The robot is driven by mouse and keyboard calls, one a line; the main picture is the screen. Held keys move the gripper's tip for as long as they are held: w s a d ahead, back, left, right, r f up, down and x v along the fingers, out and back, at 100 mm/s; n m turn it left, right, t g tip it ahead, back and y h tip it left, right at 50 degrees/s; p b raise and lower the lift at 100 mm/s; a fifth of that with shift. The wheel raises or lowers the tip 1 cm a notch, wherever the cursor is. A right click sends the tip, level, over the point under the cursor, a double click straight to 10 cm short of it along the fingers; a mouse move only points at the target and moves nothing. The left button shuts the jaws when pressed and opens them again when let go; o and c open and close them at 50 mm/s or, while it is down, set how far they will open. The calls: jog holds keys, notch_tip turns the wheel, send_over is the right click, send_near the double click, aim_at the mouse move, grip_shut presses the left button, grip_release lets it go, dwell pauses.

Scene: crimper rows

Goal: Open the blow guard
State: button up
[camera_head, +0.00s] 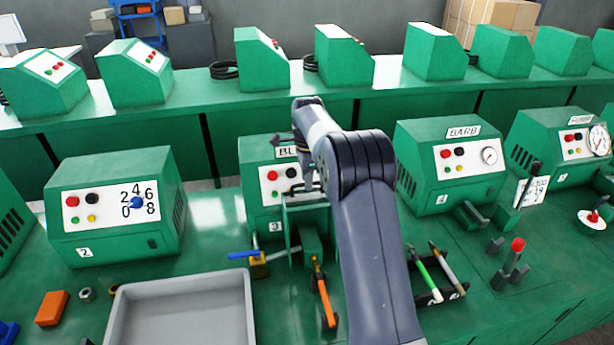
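The green machine (258,160) with a plate reading "BL", the rest hidden by my arm, stands in the middle of the front row. A green frame (286,222), seemingly its guard, stands at its front around a green block (311,243). Whether the frame is open or shut I cannot tell. My gripper (308,180) is in front of the machine's panel, just above the frame's top edge. My arm hides much of it, and its fingers are too small to read. Contact with the frame is not clear.
A blue-handled lever (243,255) on a brass block and an orange-handled lever (322,292) stand before the machine. A grey tray (122,310) lies front left. Green and white-handled tools (430,278) and a red-knobbed lever (517,246) are to the right. Green machines stand either side and behind.

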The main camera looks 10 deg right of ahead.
jog(key=shift+f, duration=0.1)
jog(key=shift+c, duration=0.4)
grip_shut()
